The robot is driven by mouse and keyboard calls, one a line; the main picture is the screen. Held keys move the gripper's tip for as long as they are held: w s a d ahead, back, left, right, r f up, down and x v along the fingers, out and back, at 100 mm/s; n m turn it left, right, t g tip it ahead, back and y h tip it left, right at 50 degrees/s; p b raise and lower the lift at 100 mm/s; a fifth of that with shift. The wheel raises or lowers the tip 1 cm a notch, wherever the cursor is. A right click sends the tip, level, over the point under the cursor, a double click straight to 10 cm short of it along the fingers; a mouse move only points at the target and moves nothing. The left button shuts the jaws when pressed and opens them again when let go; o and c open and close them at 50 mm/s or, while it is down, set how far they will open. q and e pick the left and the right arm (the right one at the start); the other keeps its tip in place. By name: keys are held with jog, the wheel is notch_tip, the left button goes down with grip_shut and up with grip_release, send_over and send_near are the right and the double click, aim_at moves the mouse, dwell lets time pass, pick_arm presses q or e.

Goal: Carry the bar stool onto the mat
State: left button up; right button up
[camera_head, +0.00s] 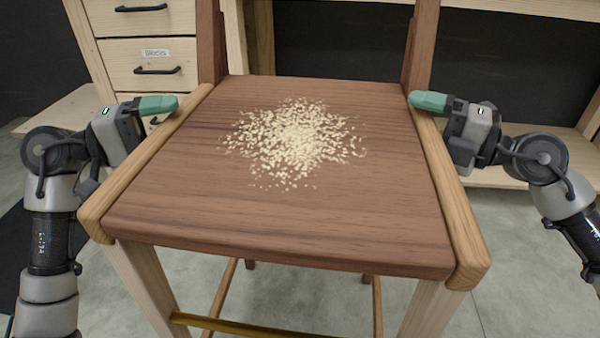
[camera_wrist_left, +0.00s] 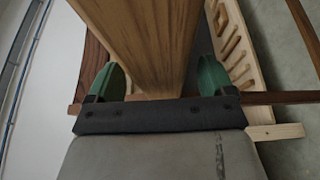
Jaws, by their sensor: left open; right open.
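The bar stool (camera_head: 300,225) stands upright in front of me, with a dark brown seat, lighter side rails and pale front legs. My left gripper (camera_head: 165,104) is at the left side rail. In the left wrist view its green fingers (camera_wrist_left: 160,82) are apart, one on each side of a wooden bar of the stool (camera_wrist_left: 150,40). My right gripper (camera_head: 425,101) is open at the right side rail; only one green finger shows clearly. A dark flat patch (camera_head: 18,265) on the floor at the left edge may be the mat; most of it is hidden.
A patch of pale flakes (camera_head: 297,138) is on the seat. A wooden drawer cabinet (camera_head: 150,25) stands behind at the left. A low wooden shelf (camera_head: 505,178) is behind at the right. Grey floor (camera_head: 270,290) shows beneath the stool.

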pick_arm(q)
jog(key=shift+d, duration=0.15)
pick_arm(e)
jog(key=shift+w+a, duration=0.1)
jog(key=shift+a, duration=0.05)
pick_arm(q)
grip_shut()
pick_arm(e)
grip_shut()
pick_arm(q)
jog(key=shift+r, duration=0.25)
pick_arm(e)
jog(key=shift+r, duration=0.3)
